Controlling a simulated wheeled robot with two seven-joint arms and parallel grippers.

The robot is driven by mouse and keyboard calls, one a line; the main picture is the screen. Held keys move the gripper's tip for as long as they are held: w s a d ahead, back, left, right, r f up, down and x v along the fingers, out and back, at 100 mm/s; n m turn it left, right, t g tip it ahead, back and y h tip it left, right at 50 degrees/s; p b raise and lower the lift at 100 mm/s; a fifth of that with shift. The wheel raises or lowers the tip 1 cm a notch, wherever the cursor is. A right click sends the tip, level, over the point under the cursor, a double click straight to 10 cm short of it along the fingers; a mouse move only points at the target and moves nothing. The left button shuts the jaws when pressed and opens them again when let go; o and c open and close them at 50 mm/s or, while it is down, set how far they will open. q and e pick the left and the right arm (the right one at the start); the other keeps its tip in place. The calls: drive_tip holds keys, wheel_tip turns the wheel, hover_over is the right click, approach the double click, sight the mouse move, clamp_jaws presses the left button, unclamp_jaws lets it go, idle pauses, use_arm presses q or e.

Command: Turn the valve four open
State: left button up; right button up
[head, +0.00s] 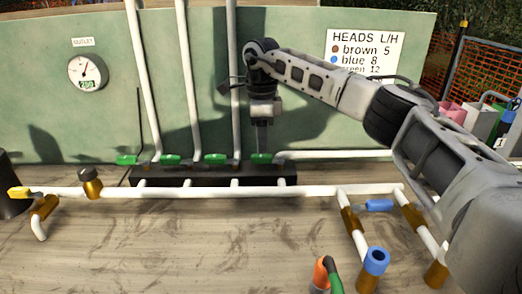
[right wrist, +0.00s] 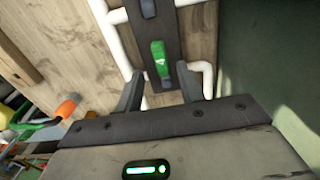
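Several green valve handles stand in a row on a black manifold block (head: 205,178) at the foot of the green board. The rightmost green handle (head: 262,158) is directly below my right gripper (head: 262,142). The same wrist view shows a green handle (right wrist: 159,62) ahead of the two fingertips, lying lengthwise along the dark block (right wrist: 165,30). My right gripper (right wrist: 162,88) is open, its fingers apart with nothing seen between them. I cannot tell whether a finger touches the handle. No valve number is readable. My left gripper is not in view.
White pipes rise behind the manifold, and a horizontal white pipe (head: 330,190) runs in front. A yellow-handled valve (head: 18,193), a blue-handled valve (head: 379,206) and a blue-capped fitting (head: 376,262) stand nearer. A round outlet gauge (head: 88,70) and sign (head: 362,52) hang on the board.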

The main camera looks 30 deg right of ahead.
sight(268, 159)
wheel_tip(268, 159, down, 3)
drive_tip(key=shift+f, duration=0.5)
clamp_jaws()
